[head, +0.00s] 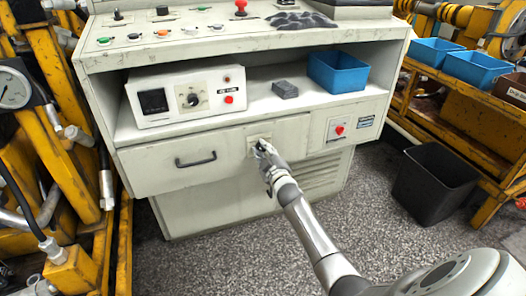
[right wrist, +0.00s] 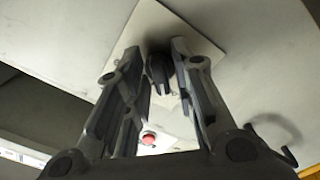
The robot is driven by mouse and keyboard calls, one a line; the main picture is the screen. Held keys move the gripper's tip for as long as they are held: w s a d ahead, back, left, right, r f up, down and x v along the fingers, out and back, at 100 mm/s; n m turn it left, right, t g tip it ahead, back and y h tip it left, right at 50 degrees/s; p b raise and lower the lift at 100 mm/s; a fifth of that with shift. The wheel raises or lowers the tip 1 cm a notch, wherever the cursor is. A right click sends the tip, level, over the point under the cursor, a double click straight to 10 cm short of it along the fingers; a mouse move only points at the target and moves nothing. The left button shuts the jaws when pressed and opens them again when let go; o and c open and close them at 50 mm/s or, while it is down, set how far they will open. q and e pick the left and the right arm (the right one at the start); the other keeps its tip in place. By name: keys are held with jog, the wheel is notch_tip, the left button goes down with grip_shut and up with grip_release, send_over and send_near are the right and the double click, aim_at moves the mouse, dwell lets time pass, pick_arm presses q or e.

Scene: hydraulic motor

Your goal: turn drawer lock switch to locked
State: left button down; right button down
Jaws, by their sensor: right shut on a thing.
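The drawer lock switch is a dark knob (right wrist: 160,72) on a pale square plate (right wrist: 203,45), seen in the right wrist view. In the head view the plate (head: 250,145) sits on the cabinet's front panel, right of the drawer handle (head: 196,160). My right gripper (head: 261,148) reaches the plate and mostly hides the knob there. In the right wrist view its two fingers (right wrist: 157,55) stand on either side of the knob, shut on it. The knob's marked position cannot be read. My left gripper is not in view.
A control box (head: 186,96) with a dial, a dark block (head: 285,89) and a blue bin (head: 338,72) stand on the shelf above. A red switch (head: 339,130) is to the right on the front panel. A black waste bin (head: 434,188) stands on the floor at right.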

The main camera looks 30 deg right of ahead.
dwell(0.3)
jog(key=c, duration=1.5)
grip_release()
jog(key=shift+s, duration=0.1)
jog(key=v, duration=1.2)
jog(key=shift+a, duration=0.1)
